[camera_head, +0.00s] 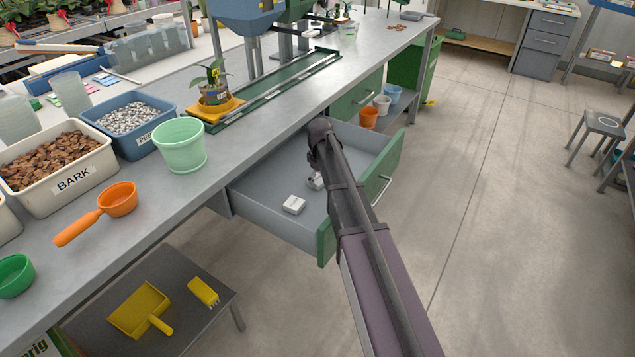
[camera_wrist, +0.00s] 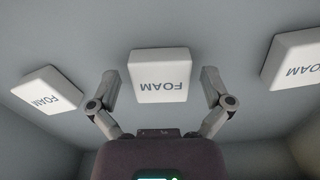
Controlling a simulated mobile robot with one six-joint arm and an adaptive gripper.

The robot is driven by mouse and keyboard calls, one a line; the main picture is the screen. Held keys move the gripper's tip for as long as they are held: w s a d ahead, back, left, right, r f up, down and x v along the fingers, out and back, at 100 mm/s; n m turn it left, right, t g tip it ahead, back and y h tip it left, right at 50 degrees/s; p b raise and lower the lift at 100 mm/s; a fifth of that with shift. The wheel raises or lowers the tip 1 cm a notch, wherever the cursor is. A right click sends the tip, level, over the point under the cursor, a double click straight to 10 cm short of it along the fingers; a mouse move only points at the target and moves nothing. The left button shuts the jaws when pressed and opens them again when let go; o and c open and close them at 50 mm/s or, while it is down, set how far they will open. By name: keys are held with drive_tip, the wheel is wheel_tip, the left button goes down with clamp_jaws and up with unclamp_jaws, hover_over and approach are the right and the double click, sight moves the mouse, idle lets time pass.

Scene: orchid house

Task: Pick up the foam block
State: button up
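Three white blocks marked FOAM lie on the grey floor of the open drawer (camera_head: 262,190) in the wrist view: a middle block (camera_wrist: 158,76), a left block (camera_wrist: 47,90) and a right block (camera_wrist: 293,60), cut by the picture's edge. My gripper (camera_wrist: 157,88) is open, with one finger on each side of the middle block and a gap to each. In the head view, one foam block (camera_head: 294,205) lies in the open and another (camera_head: 316,181) is partly behind my arm. My gripper's fingers are hidden behind my arm there.
The drawer's green front (camera_head: 388,172) and grey walls stand around the blocks. The grey bench (camera_head: 215,185) runs above the drawer's left side, with a mint green pot (camera_head: 179,146) near its edge.

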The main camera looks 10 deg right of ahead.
sight(320, 180)
drive_tip(key=c, duration=0.5)
drive_tip(key=shift+r, duration=0.1)
wheel_tip(320, 180, up, 10)
drive_tip(key=p, duration=1)
idle(0.8)
